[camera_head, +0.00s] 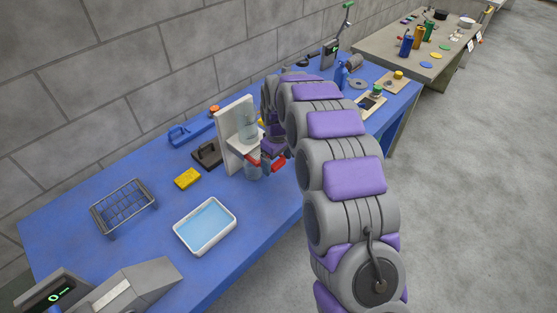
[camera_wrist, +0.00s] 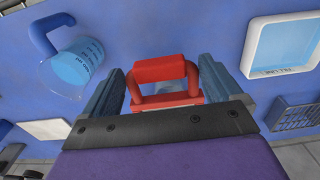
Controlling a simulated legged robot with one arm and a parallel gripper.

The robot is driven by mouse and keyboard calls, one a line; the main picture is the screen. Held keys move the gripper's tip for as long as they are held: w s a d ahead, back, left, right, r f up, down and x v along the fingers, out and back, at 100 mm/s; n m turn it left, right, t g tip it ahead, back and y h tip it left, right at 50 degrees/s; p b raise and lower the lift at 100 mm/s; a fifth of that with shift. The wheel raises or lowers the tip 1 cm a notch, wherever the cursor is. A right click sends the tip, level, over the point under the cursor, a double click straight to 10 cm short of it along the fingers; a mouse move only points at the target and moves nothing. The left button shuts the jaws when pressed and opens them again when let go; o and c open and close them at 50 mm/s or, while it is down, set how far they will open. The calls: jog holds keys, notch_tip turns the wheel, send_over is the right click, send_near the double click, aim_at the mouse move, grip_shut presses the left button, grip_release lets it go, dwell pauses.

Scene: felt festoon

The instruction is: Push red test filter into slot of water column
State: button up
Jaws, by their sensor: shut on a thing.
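The red test filter (camera_wrist: 159,69) shows in the wrist view as a red loop-shaped handle between my two fingers. My gripper (camera_head: 271,149) is shut on it; the fingers also show in the wrist view (camera_wrist: 163,84). In the head view my gripper is at the right side of the water column (camera_head: 231,150), a white upright frame with a clear cylinder above and another below. A red piece (camera_head: 252,161) shows at the column between the cylinders. My gripper and arm partly cover this area. I cannot tell how deep the filter sits in the slot.
The blue table (camera_head: 150,180) holds a white tray of water (camera_head: 206,249), a yellow sponge (camera_head: 187,179) and a wire rack (camera_head: 101,225). A clear jug of blue water (camera_wrist: 78,68) shows in the wrist view. A second table (camera_head: 385,52) stands behind. The table's front edge is left of my arm.

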jog(key=shift+w+a, duration=0.15)
jog(key=shift+a, duration=0.05)
jog(key=shift+w+a+p, duration=0.35)
jog(key=shift+w+a, duration=0.1)
jog(key=shift+a, duration=0.1)
jog(key=shift+w+a, duration=0.4)
jog(key=shift+a, duration=0.15)
jog(key=shift+w+a+p, duration=0.1)
jog(key=shift+p, duration=0.2)
jog(key=o, duration=0.8)
notch_tip(320, 180, up, 17)
jog(key=p, duration=0.2)
jog(key=shift+r, duration=0.2)
